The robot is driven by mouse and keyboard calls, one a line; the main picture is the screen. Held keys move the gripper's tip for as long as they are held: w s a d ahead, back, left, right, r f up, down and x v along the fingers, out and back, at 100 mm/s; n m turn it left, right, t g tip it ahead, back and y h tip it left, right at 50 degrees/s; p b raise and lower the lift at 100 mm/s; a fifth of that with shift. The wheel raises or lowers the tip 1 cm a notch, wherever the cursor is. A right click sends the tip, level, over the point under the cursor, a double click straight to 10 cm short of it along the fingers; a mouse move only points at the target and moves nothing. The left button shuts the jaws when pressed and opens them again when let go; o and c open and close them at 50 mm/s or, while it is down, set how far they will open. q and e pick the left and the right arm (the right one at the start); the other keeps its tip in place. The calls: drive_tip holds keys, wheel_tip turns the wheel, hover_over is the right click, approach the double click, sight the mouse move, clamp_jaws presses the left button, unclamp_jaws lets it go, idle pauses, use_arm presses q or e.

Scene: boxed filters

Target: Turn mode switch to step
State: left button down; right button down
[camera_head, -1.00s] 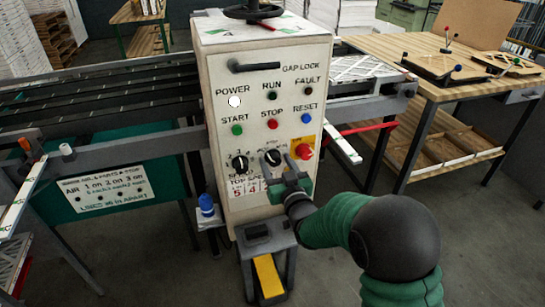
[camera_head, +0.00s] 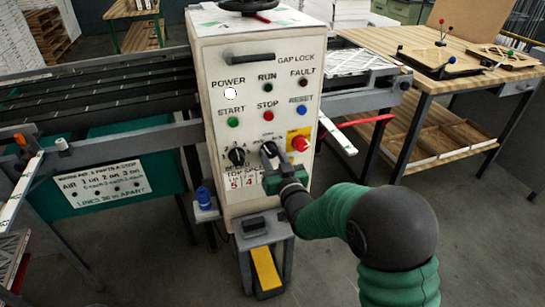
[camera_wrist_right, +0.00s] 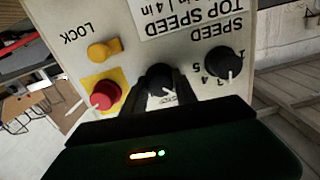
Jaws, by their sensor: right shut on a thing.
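The control cabinet (camera_head: 224,112) stands upright in the middle of the head view, its front panel facing me. The mode switch (camera_wrist_right: 160,82) is a black knob with a white pointer mark, low on the panel. My right gripper (camera_head: 272,160) is at this knob, with its fingers (camera_wrist_right: 162,103) shut on it from both sides. The fingers hide part of the knob and its labels, so I cannot read which position it points to. My left gripper is not in view.
The speed knob (camera_head: 237,156) sits left of the mode switch; it also shows in the wrist view (camera_wrist_right: 224,63). A red button (camera_head: 300,143) on a yellow plate is close on the right. A yellow lock knob (camera_wrist_right: 104,50) is near it. A pedal stand (camera_head: 265,266) is below.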

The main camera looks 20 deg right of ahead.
drive_tip(key=m+b, duration=0.1)
drive_tip(key=m, duration=0.2)
drive_tip(key=shift+f+m+b, duration=0.1)
drive_tip(key=shift+m+b, duration=0.8)
drive_tip(key=shift+m, duration=1.7)
drive_tip(key=c, duration=1.3)
unclamp_jaws()
drive_tip(key=o, duration=0.3)
drive_tip(key=shift+w, duration=0.1)
drive_tip(key=shift+o, duration=0.2)
